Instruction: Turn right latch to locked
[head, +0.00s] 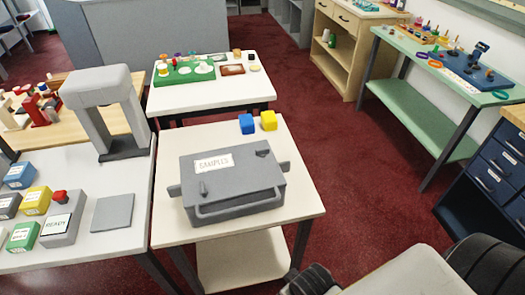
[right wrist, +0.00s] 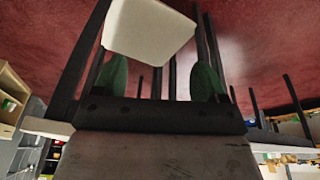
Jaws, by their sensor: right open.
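A grey box (head: 235,182) with a "SAMPLES" label on its lid sits on the middle white table, with a bar handle along its front. The right latch (head: 263,150) is a small dark grey piece near the lid's far right corner; its exact setting is too small to tell. Another small latch (head: 203,188) stands near the lid's left front. My right gripper (right wrist: 160,82) shows two green fingertips wide apart with nothing between them. In the head view my right arm is low at the bottom right, apart from the box. My left gripper is not in view.
A blue cube (head: 246,124) and a yellow cube (head: 269,120) stand behind the box. The left table holds a grey arch-shaped stand (head: 105,100), several coloured blocks and a flat grey plate (head: 113,213). Red floor (head: 370,200) is clear right of the middle table.

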